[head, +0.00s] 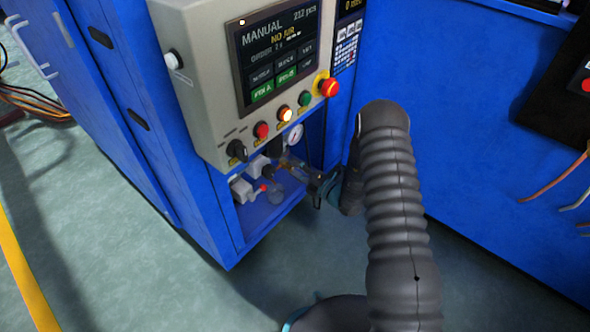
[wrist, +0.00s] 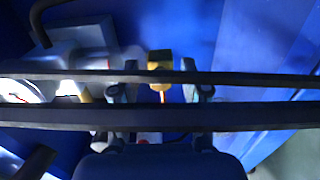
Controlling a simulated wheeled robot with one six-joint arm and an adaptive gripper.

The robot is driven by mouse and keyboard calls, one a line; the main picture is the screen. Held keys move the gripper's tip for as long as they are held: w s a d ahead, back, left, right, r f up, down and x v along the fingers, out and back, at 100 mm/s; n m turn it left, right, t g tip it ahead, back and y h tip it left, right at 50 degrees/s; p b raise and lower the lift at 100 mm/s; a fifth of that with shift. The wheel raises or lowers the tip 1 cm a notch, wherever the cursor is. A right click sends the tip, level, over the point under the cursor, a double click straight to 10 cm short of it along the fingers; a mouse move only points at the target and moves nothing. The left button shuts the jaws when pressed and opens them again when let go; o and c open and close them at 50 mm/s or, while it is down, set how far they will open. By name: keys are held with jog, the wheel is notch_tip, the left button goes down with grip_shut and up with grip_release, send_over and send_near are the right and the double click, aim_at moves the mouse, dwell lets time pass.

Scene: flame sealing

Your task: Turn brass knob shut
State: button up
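The wrist view shows a yellow brass-coloured piece (wrist: 160,60), likely the brass knob, between the two fingers of my gripper (wrist: 164,92). The fingers stand apart, with gaps on both sides of the piece. Dark bars cross the view in front of the fingers, so contact and depth are hard to judge. In the head view my gripper (head: 318,182) reaches into the open lower bay of the blue cabinet, beside small fittings. The knob cannot be made out clearly there.
The grey control panel (head: 205,90) overhangs the bay, with a gauge (head: 295,134) and a red emergency button (head: 329,87) close above my gripper. A clear bowl with a red part (head: 270,190) is left of it. Blue cabinet walls (head: 480,170) stand right.

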jog(key=shift+s+a, duration=0.15)
jog(key=shift+a, duration=0.05)
jog(key=shift+d, duration=0.1)
jog(key=v, duration=1.1)
jog(key=shift+s+d, duration=0.25)
jog(key=shift+d, duration=0.05)
